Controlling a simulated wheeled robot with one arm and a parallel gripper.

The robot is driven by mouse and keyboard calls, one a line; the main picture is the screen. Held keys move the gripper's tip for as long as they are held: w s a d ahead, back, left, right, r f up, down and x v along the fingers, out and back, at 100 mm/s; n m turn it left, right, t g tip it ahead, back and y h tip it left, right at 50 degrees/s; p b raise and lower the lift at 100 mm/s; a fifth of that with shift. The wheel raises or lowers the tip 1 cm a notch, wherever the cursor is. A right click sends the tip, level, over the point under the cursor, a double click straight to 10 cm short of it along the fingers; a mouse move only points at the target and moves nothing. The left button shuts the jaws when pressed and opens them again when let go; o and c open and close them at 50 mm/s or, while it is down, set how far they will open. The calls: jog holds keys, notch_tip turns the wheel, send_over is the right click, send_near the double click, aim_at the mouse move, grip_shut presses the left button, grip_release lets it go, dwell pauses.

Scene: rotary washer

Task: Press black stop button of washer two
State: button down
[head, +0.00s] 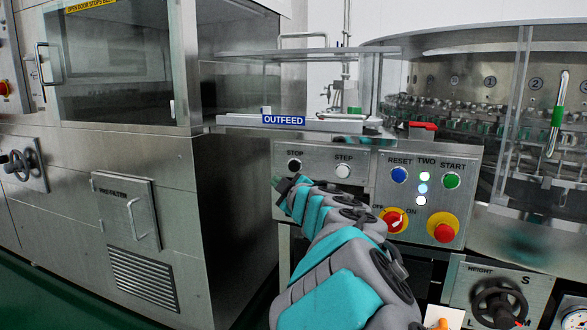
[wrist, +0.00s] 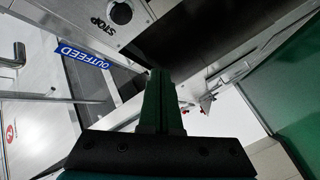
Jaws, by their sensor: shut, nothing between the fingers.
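The black stop button (head: 294,164) sits on a grey panel under the label STOP, left of a white step button (head: 343,171). It also shows in the wrist view (wrist: 121,13) at the top, above its STOP label. To the right is a panel marked TWO (head: 424,205). My gripper (head: 278,182) is just below and left of the stop button in the head view. I cannot tell whether it touches the panel. In the wrist view its dark green fingers (wrist: 160,75) are together and empty, below and right of the button.
The TWO panel has a blue reset button (head: 399,174), a green start button (head: 451,180), a red-yellow off/on switch (head: 396,220) and a red-yellow button (head: 443,228). A blue OUTFEED sign (head: 284,120) is above the stop panel. A large steel cabinet (head: 155,190) stands left.

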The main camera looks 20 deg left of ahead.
aim_at(292, 172)
jog(key=shift+w+p, duration=1.15)
jog(key=shift+w, duration=3.25)
jog(key=shift+w, duration=0.1)
jog(key=shift+w+p, duration=0.3)
jog(key=shift+p, duration=0.15)
jog(key=shift+w+p, duration=0.3)
jog(key=shift+w, duration=0.15)
jog(key=shift+s, duration=0.8)
jog(key=shift+s, duration=0.15)
